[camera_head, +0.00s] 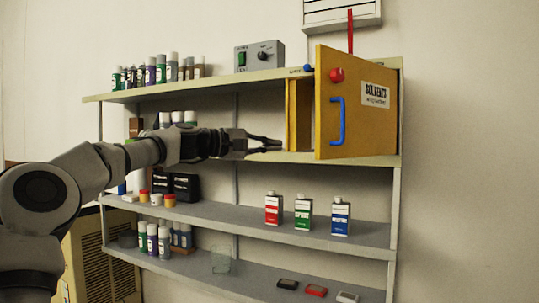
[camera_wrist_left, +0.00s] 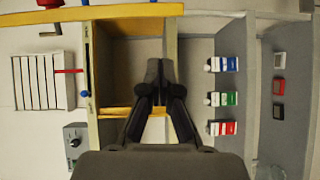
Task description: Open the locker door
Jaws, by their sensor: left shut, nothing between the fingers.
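The yellow locker (camera_head: 291,115) stands on the upper part of the shelf unit. Its door (camera_head: 360,125), labelled SOLVENTS, stands swung out toward me, with its free edge at the left. The door carries a blue handle (camera_head: 338,121) and a red knob (camera_head: 336,75). In the left wrist view the door (camera_wrist_left: 130,11) shows nearly edge-on along the top. My left gripper (camera_head: 281,145) is shut and empty, left of the door's free edge and apart from the handle. Its closed fingertips show in the left wrist view (camera_wrist_left: 158,68) before the locker's opening. My right gripper is in neither view.
Red, green and blue bottles (camera_head: 302,211) stand on the shelf below. A grey control box (camera_head: 259,56) and several spray cans (camera_head: 161,69) stand on the top shelf. A red upright bar (camera_head: 350,32) rises behind the door. The space in front of the door looks clear.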

